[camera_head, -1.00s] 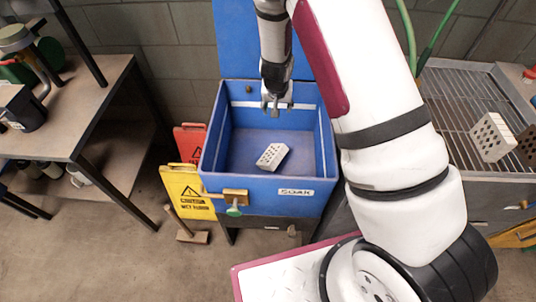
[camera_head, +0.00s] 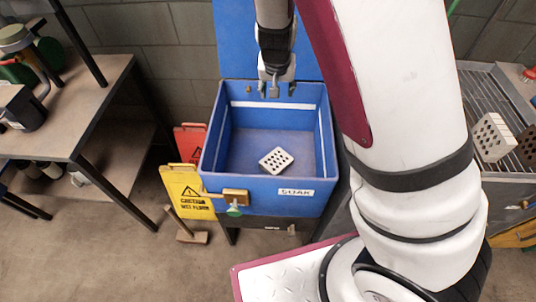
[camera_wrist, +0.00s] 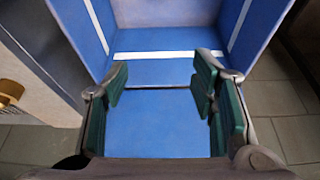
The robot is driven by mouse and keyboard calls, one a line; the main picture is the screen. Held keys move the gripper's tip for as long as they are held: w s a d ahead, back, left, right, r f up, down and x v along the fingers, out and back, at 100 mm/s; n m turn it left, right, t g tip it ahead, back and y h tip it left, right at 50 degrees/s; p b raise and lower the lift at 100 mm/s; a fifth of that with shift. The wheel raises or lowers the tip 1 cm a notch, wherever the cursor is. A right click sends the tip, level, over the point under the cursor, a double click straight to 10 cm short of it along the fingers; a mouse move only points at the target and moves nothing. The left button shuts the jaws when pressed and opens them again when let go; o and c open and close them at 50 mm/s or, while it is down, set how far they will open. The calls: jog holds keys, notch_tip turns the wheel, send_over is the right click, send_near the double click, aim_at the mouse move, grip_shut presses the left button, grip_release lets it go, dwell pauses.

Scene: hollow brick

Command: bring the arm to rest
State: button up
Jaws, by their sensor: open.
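My gripper (camera_head: 276,90) is open and empty, above the back part of the blue tub (camera_head: 325,150) labelled SOAK. In the wrist view my gripper (camera_wrist: 163,88) shows two green-padded fingers wide apart with nothing between them. The pale hollow brick (camera_head: 276,160) lies on the tub floor, in front of and below my gripper and apart from it. The brick does not show in the wrist view, where blue walls with white lines fill the middle.
A drain rack (camera_head: 475,95) with a pale brick (camera_head: 494,138) and a darker one (camera_head: 527,145) is at right. A workbench (camera_head: 95,100) stands left. A yellow caution sign (camera_head: 188,192) and a red one (camera_head: 190,140) stand beside the tub.

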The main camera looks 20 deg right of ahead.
dwell(0.4)
jog(key=s+a+r+n+y, duration=0.1)
jog(key=s+r+n+y, duration=0.2)
jog(key=s+r, duration=1.75)
jog(key=s+d+r+n+h, duration=0.1)
jog(key=s+d+r, duration=0.1)
jog(key=s, duration=0.7)
jog(key=shift+s+d+r+t, duration=0.25)
jog(key=shift+s+r+t, duration=0.1)
jog(key=shift+r, duration=0.15)
